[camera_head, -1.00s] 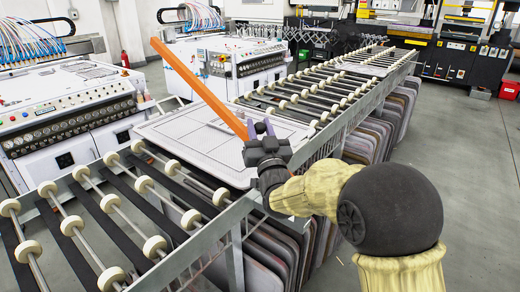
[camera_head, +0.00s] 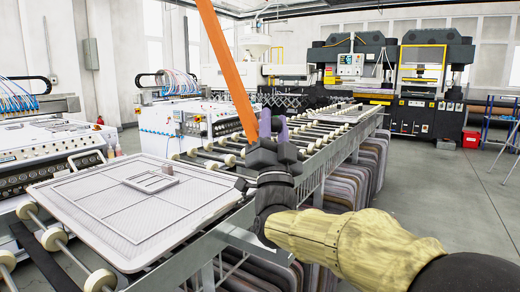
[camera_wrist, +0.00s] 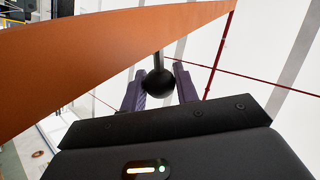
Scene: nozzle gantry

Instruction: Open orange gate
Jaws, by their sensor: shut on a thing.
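The orange gate (camera_head: 228,70) is a long flat orange bar that rises steeply above the roller conveyor, leaning to the upper left in the head view. Its lower end meets my gripper (camera_head: 273,125). In the wrist view the bar (camera_wrist: 90,60) crosses the upper part of the picture. A black ball knob (camera_wrist: 159,82) on a short metal stem comes off the bar. The two purple fingers of my gripper (camera_wrist: 160,86) are shut on this knob, one on each side. The knob is hidden behind the fingers in the head view.
A white panel tray (camera_head: 100,225) with a small frame on it lies on the conveyor rollers (camera_head: 215,155) at left. White machines with hoses (camera_head: 170,122) stand behind.

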